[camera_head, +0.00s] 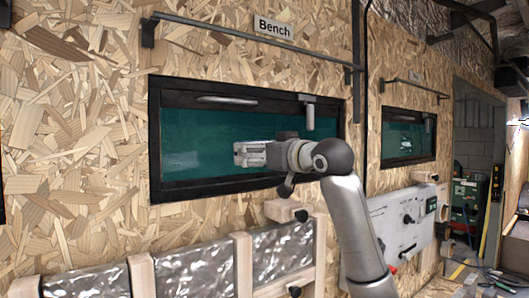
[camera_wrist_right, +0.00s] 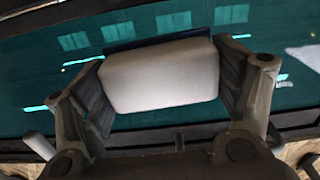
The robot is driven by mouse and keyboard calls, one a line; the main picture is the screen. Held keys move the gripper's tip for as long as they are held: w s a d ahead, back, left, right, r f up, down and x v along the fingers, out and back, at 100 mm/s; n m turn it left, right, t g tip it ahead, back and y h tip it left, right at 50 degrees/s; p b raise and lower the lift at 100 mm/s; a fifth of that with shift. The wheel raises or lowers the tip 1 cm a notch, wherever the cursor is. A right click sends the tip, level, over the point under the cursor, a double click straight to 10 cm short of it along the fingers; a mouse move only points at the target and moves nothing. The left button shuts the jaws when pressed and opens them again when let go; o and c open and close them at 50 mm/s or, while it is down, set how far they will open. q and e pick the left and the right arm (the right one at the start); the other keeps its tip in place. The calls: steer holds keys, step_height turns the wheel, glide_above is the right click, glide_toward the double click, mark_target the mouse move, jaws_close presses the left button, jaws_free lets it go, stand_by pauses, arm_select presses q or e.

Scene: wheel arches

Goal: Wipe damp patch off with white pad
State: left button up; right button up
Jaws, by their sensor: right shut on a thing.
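A white pad (camera_wrist_right: 160,76) with a dark blue edge sits between the two fingers of my right gripper (camera_wrist_right: 167,85), which is shut on it. In the head view my right gripper (camera_head: 240,153) is in front of the lower middle of the dark teal window pane (camera_head: 205,130), and the pad is hidden there. The pad is close to the pane; I cannot tell whether it touches. A pale, irregular patch (camera_wrist_right: 306,56) shows on the pane to the right of the gripper in the wrist view; it may be the damp patch or a reflection. My left gripper is out of view.
The window has a black frame (camera_head: 155,150), with a handle (camera_head: 227,100) and a latch (camera_head: 309,115) at its top. A rail runs above it. Wooden slats and foil (camera_head: 200,270) lie below. A second window (camera_head: 405,135) is at the right.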

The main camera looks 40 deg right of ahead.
steer(key=s+b, duration=0.1)
steer(key=s, duration=0.5)
steer(key=shift+a+b, duration=0.25)
steer(key=shift+b, duration=0.15)
stand_by(0.3)
steer(key=s, duration=0.3)
steer(key=shift+a+b, duration=0.15)
steer(key=shift+b, duration=0.2)
steer(key=shift+f, duration=0.1)
